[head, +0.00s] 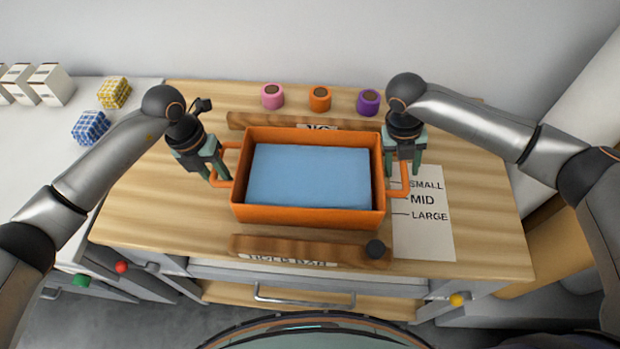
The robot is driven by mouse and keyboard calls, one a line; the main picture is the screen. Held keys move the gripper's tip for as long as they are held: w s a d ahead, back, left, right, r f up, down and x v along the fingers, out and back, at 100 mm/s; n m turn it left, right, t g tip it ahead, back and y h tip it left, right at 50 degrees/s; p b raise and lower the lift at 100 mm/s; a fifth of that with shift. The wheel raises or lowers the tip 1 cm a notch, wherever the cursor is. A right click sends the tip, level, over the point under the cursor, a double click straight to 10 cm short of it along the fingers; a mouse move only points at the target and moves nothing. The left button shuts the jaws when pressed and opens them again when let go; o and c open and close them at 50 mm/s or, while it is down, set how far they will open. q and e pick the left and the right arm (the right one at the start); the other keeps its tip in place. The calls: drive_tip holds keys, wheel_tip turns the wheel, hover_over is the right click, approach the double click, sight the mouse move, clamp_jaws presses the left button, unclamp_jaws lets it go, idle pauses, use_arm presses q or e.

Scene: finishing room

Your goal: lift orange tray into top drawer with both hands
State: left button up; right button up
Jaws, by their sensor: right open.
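The orange tray (310,215) sits on the wooden worktop with a light blue flat piece (308,175) inside it. It has an orange loop handle on its left (231,145) and right (397,194) sides. My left gripper (220,179) is at the left handle, its fingers pointing down; whether they are shut on the bar is unclear. My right gripper (403,174) is open at the right handle, with its fingers apart around the bar. A drawer with a silver handle (305,303) is below the worktop's front edge; how far it is open is unclear.
A size sheet (422,225) lies at right. Pink (272,96), orange (320,99) and purple (368,102) rolls stand behind.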

use_arm(q)
drive_tip(key=shift+d+f, duration=0.15)
drive_tip(key=shift+f, duration=0.45)
use_arm(e)
drive_tip(key=shift+d+f, duration=0.1)
drive_tip(key=shift+f, duration=0.5)
use_arm(q)
drive_tip(key=shift+c, duration=0.3)
use_arm(e)
drive_tip(key=shift+c, duration=0.2)
use_arm(q)
drive_tip(key=c, duration=0.5)
use_arm(e)
drive_tip(key=c, duration=0.5)
clamp_jaws()
use_arm(q)
drive_tip(key=shift+r, duration=0.15)
use_arm(e)
drive_tip(key=shift+r, duration=0.1)
